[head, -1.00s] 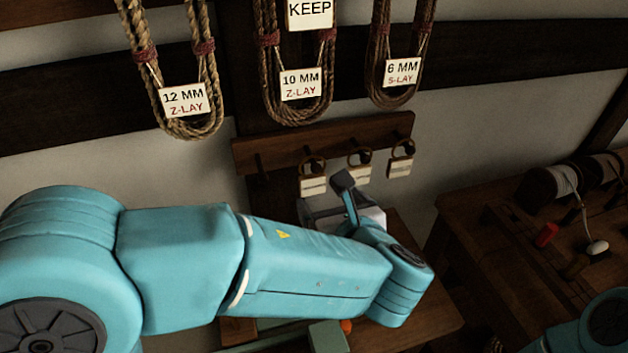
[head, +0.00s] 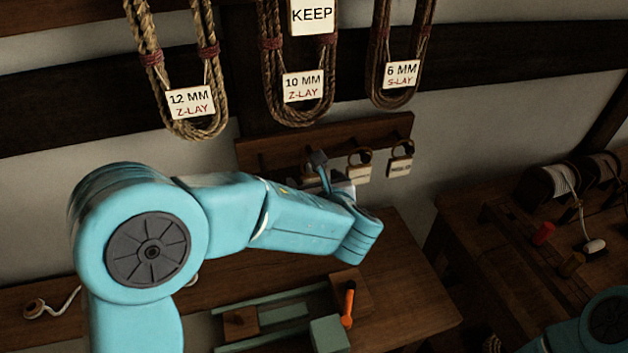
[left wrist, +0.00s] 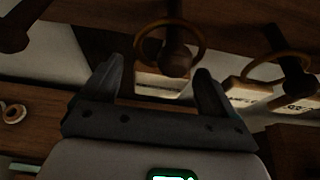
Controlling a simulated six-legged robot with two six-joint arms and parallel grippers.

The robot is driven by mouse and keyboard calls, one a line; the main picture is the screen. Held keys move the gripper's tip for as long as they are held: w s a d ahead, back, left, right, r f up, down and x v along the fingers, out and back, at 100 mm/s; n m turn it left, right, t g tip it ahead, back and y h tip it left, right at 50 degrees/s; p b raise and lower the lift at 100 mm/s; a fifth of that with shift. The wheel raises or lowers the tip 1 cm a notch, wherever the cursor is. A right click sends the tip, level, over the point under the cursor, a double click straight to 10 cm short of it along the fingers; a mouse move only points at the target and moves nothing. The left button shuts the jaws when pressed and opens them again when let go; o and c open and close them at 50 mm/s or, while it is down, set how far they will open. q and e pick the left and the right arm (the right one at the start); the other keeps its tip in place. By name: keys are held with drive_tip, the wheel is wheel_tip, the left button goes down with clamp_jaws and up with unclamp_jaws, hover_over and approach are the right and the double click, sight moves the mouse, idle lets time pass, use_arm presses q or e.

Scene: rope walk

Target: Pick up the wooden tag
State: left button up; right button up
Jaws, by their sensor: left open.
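Several pale wooden tags hang by rings from pegs on a dark wooden rail (head: 270,150). In the head view, the middle tag (head: 359,173) and the right tag (head: 400,168) show clearly; my left arm mostly covers the left one. In the left wrist view, my left gripper (left wrist: 160,80) is open, and a tag (left wrist: 158,86) under a ring (left wrist: 172,30) on a peg shows between its fingers. I cannot tell how deep the tag sits between them; nothing is gripped. Another tag (left wrist: 248,95) hangs just right of the right finger. My right gripper is out of view.
Rope coils with labels (head: 303,86) hang above the rail. Below is a wooden bench (head: 410,270) with a green fixture (head: 328,335) and an orange-handled lever (head: 348,305). A second bench with spools (head: 550,182) stands at the right.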

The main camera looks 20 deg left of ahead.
use_arm(q)
drive_tip(key=shift+w+f, duration=0.1)
drive_tip(key=c, duration=1)
drive_tip(key=shift+c, duration=0.2)
drive_tip(key=shift+r, duration=0.6)
drive_tip(key=s+d+b, duration=0.2)
drive_tip(key=s+d, duration=0.8)
drive_tip(key=s, duration=0.5)
drive_tip(key=shift+r, duration=0.1)
